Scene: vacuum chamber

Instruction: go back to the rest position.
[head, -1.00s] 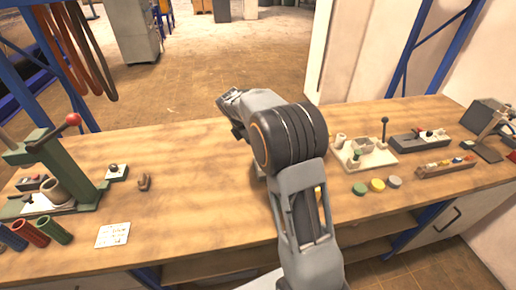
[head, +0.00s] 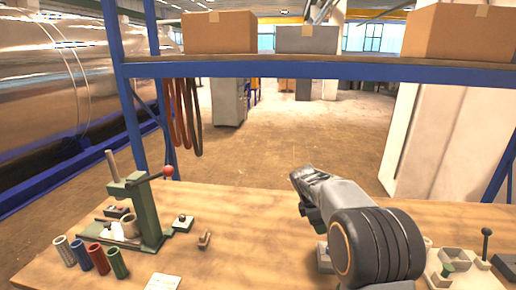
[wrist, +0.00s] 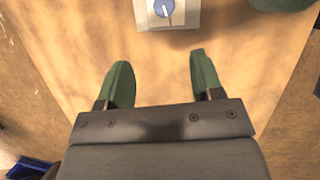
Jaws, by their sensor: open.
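My gripper (wrist: 160,82) shows in the wrist view with its two green fingers apart and nothing between them. It is over a wooden bench top (wrist: 155,60). A pale box with a blue round dial (wrist: 165,10) lies beyond the fingertips at the top edge of that view, apart from them.
A green lever press (head: 145,215) stands at the left of the bench, with several coloured tubes (head: 97,257) in front. A small fixture with a black-knobbed lever (head: 486,240) is at the right. A blue shelf beam (head: 300,68) carrying boxes crosses above. The bench's middle is mostly clear.

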